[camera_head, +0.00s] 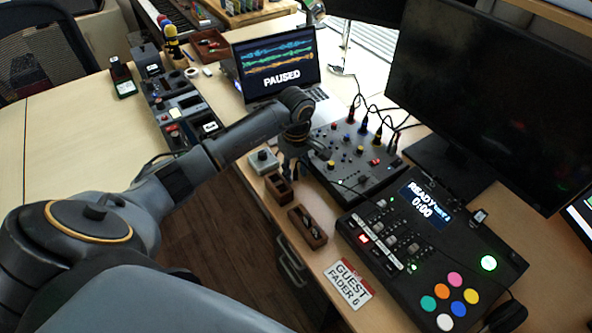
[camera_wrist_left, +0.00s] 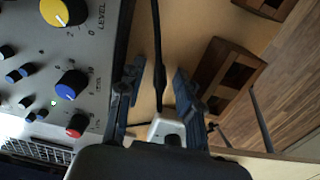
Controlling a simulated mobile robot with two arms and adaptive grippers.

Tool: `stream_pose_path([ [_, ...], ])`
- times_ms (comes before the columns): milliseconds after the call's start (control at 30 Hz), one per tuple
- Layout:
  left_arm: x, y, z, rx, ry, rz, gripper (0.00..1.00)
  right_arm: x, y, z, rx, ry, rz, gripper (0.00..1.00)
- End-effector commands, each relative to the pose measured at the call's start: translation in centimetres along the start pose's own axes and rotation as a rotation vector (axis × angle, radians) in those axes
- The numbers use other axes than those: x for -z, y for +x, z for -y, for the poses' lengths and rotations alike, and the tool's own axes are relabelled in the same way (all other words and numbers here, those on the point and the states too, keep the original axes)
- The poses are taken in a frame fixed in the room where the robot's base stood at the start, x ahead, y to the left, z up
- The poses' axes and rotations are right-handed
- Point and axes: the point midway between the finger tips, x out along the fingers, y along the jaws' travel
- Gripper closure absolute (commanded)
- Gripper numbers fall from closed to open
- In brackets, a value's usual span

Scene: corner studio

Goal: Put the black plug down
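My left gripper (camera_head: 293,160) is low over the desk's front edge, beside the mixer and above the small wooden holders. In the left wrist view its blue-grey fingers (camera_wrist_left: 156,98) stand apart, with gaps on both sides of a thin black plug and cable (camera_wrist_left: 158,72). The plug runs between the fingers, and neither finger visibly touches it. Its lower end meets or passes in front of a pale box (camera_wrist_left: 166,128); I cannot tell which. In the head view the plug is too small or hidden to make out. My right gripper is not in view.
The mixer (camera_head: 352,160) with knobs and standing cables is right of the gripper. Wooden holders (camera_head: 307,227) line the desk edge near a grey switch box (camera_head: 263,161). A laptop (camera_head: 277,67) and a pad console (camera_head: 430,250) stand around. Bare desk shows near the guest card (camera_head: 348,283).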

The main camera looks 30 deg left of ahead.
Motion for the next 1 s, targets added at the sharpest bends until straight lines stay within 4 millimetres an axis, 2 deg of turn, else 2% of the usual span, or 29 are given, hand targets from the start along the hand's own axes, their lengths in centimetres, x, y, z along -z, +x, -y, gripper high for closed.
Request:
stream_pose_path([
  [133, -0.1, -1.6, 0.0, 0.000, -0.001, 0.001, 0.65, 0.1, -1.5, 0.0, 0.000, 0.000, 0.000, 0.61],
  [267, 0.2, -3.8, -0.1, -0.004, 0.001, -0.006, 0.65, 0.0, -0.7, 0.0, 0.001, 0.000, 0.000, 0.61],
  [500, 0.1, -9.3, -0.1, -0.005, 0.001, -0.004, 0.65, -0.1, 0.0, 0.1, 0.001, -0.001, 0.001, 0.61],
  [633, 0.1, -11.4, -0.1, -0.003, 0.000, -0.003, 0.65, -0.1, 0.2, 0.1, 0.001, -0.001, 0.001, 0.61],
  [800, 0.0, -12.9, 0.0, -0.001, 0.000, -0.001, 0.65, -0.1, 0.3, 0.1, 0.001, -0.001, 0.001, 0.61],
  [1000, 0.0, -13.1, 0.0, 0.001, 0.000, 0.000, 0.65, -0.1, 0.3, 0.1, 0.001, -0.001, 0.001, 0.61],
])
